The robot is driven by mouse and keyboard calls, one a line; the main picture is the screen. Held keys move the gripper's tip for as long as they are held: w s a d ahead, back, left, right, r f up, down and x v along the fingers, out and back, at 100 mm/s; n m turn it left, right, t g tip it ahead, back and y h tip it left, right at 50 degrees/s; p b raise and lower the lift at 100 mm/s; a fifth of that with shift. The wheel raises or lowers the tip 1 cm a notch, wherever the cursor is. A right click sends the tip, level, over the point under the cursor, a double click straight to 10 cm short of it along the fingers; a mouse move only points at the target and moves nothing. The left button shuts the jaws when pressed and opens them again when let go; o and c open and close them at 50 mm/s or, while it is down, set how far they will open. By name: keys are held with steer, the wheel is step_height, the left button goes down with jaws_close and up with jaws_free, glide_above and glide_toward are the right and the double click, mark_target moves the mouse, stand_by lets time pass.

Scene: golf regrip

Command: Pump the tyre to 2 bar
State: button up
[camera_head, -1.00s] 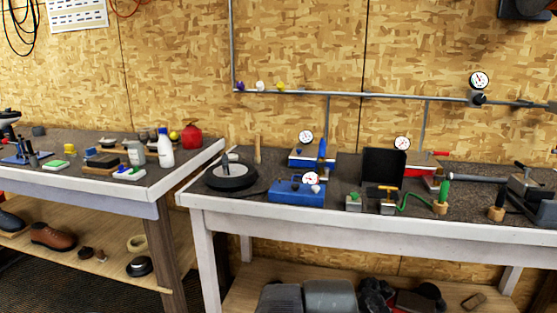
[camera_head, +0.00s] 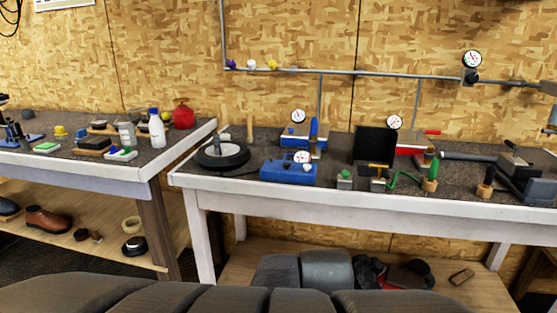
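A small black tyre (camera_head: 209,163) with a pale hub lies flat at the left end of the right workbench. Beside it on the right is a blue box (camera_head: 285,174) with a round white gauge (camera_head: 302,157); a thin dark line runs from the box towards the tyre. Behind stands another blue unit (camera_head: 293,139) with a gauge (camera_head: 298,116) and an upright blue handle (camera_head: 314,128). A red unit (camera_head: 412,152) with its own gauge (camera_head: 394,122) is further right. The gauge needles are too small to read. My gripper is not in view.
A black panel (camera_head: 375,145) and a small green-topped block (camera_head: 344,178) stand right of the blue box. A left bench holds bottles (camera_head: 157,132). A wall pipe (camera_head: 400,75) runs behind. A dark rounded shape fills the bottom edge.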

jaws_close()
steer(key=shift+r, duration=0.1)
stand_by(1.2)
